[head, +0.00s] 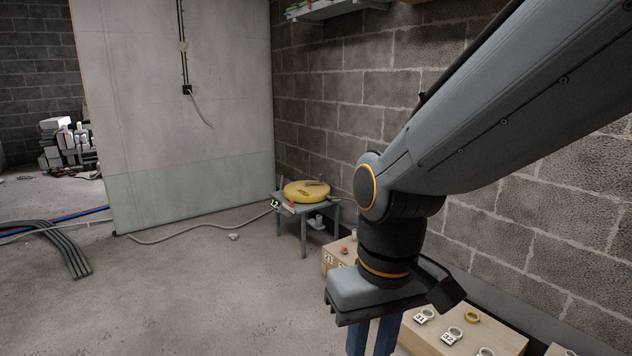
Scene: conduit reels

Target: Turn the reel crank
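A yellow round reel (300,195) lies flat on a small grey table (304,228) by the block wall. A small brownish piece, perhaps its crank handle, shows on top of the reel; it is too small to make out well. My gripper (372,342) points down at the bottom centre-right, nearer to the camera than the reel and apart from it. Its two blue fingers have a narrow gap between them, but their tips are cut off by the frame's lower edge. Nothing is seen between the visible parts of the fingers.
A tag reading 12 (275,203) is at the table's left corner. Cardboard-coloured boxes (480,339) with numbered tags and rings stand along the wall. A pale cable (190,237) runs over the floor to the table. Dark conduits (66,251) lie at left. The middle floor is mostly clear.

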